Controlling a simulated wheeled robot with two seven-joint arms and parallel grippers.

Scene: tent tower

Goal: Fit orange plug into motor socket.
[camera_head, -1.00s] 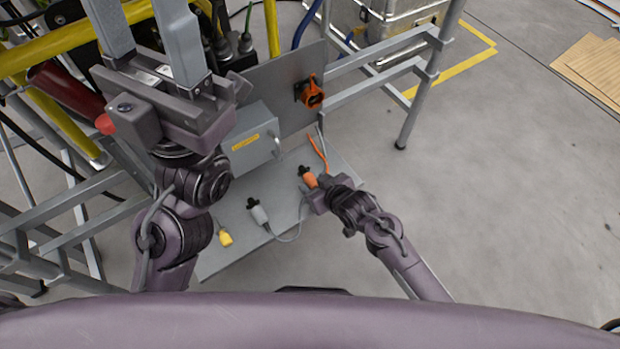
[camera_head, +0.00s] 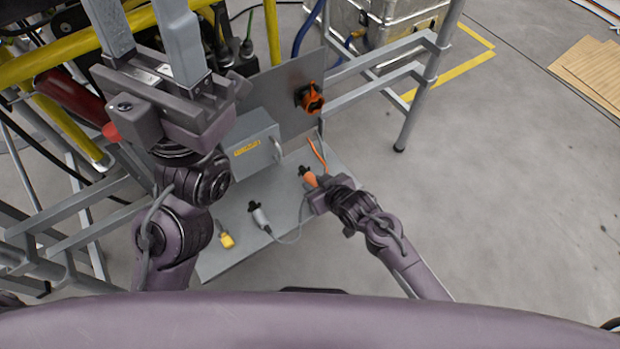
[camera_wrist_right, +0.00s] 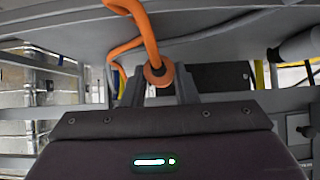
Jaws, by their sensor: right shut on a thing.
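The orange plug (camera_head: 309,178), with a black front end, is in my right gripper (camera_head: 315,188), low over the grey shelf. In the right wrist view the plug's round orange back end (camera_wrist_right: 158,73) and its cable show between the two fingers. An orange socket (camera_head: 313,98) with a black part sits on the upright grey panel, above and beyond the plug, clear of it. The panel carries no label that I can read. My left gripper (camera_head: 145,35) is at the upper left, its two grey fingers spread apart with nothing seen between them.
A grey plug (camera_head: 260,215) and a yellow plug (camera_head: 226,240) lie on the shelf (camera_head: 245,262). A grey box (camera_head: 257,147) with a handle and yellow label stands left of the panel (camera_head: 290,85). Frame rails (camera_head: 375,85) run right of the panel. Open floor lies to the right.

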